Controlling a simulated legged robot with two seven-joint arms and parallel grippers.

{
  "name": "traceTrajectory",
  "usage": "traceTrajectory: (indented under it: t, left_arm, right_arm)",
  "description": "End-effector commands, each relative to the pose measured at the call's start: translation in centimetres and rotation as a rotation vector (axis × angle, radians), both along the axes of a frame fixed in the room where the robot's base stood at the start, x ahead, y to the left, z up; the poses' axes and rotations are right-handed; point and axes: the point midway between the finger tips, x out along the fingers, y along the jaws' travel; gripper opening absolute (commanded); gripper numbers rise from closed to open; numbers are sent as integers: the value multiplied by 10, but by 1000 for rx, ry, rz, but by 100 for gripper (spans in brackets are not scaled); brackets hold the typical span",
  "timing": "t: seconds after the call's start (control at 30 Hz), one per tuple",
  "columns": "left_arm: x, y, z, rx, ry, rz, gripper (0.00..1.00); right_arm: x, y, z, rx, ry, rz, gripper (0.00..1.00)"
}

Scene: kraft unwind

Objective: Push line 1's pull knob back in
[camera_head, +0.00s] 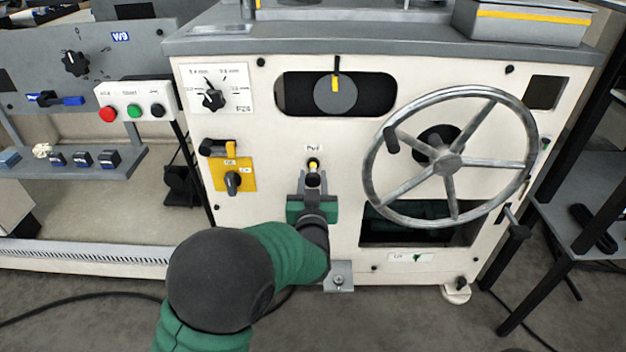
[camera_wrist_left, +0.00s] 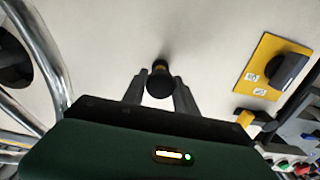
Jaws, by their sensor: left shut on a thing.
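The pull knob sits on the cream machine front under a small label that seems to read "Pull" (camera_head: 314,148). Its yellow-banded shaft (camera_head: 313,165) shows just above my left gripper (camera_head: 314,181). In the left wrist view the round black knob (camera_wrist_left: 160,86) sticks out from the panel between my two grey fingers (camera_wrist_left: 160,97). My left gripper is shut on the knob, coming straight at the panel. The fingers partly hide the knob in the head view. My right gripper is not in view.
A large handwheel (camera_head: 447,160) stands out to the right of the knob. A yellow plate with a black rotary switch (camera_head: 232,181) is to the left. A selector dial (camera_head: 213,99) is above left. A metal bracket (camera_head: 339,277) sticks out low below the gripper.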

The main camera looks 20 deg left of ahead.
Motion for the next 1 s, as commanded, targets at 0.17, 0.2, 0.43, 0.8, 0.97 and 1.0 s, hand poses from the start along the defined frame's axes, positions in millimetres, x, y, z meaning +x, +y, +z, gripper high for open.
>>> traceTrajectory:
  t: [0.17, 0.2, 0.43, 0.8, 0.97, 1.0]
  left_arm:
    - [0, -1, 0, 0, 1, -1, 0]
    - [0, -1, -1, 0, 1, -1, 0]
    - [0, -1, -1, 0, 1, -1, 0]
    - [0, -1, -1, -1, 2, -2, 0]
    - [0, -1, -1, -1, 2, -2, 0]
    - [0, -1, -1, -1, 2, -2, 0]
  right_arm:
    - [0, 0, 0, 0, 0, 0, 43]
    - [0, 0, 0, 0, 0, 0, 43]
    - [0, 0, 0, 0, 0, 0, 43]
    - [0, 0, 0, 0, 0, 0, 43]
    - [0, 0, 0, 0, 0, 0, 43]
    - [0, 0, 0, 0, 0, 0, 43]
